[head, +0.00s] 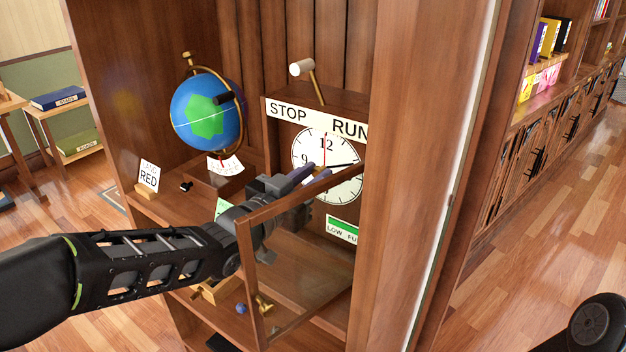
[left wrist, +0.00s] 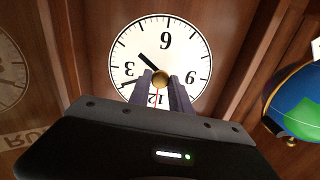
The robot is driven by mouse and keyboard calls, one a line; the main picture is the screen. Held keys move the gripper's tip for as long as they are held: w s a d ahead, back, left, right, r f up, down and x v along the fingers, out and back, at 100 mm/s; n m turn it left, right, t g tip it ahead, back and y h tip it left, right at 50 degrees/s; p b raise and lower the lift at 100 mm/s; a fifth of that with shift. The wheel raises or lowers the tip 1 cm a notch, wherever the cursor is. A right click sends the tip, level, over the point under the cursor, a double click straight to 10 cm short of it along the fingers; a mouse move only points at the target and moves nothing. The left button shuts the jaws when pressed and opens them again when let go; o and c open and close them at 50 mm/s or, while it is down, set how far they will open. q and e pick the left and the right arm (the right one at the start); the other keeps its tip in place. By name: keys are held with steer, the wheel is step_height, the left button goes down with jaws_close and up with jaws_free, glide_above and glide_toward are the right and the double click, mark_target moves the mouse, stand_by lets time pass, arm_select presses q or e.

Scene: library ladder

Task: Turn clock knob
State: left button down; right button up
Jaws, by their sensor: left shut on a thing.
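The clock has a round white face (head: 345,188) on a wooden case below a STOP / RUN strip (head: 290,110). A small brass knob (left wrist: 160,78) sits at the centre of the face, which appears upside down in the left wrist view (left wrist: 150,40). My left gripper (head: 316,172) reaches the face from the left. Its two grey fingers (left wrist: 163,82) are shut on the knob, one on each side. A red hand points to about 12 and black hands show beside it.
An open glass door with a wooden frame (head: 248,280) stands close to my left wrist. A globe (head: 205,112) and a RED card (head: 149,175) are left of the clock. A white-headed lever (head: 302,68) rises above the case. The cabinet side (head: 405,150) is close on the right.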

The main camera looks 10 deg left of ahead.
arm_select(q)
steer(key=shift+d+f+m+b, duration=0.1)
steer(key=shift+m+b, duration=4.2)
steer(key=shift+b, duration=0.6)
steer(key=c, duration=1.2)
jaws_free()
steer(key=p+v, duration=0.2)
steer(key=v, duration=0.6)
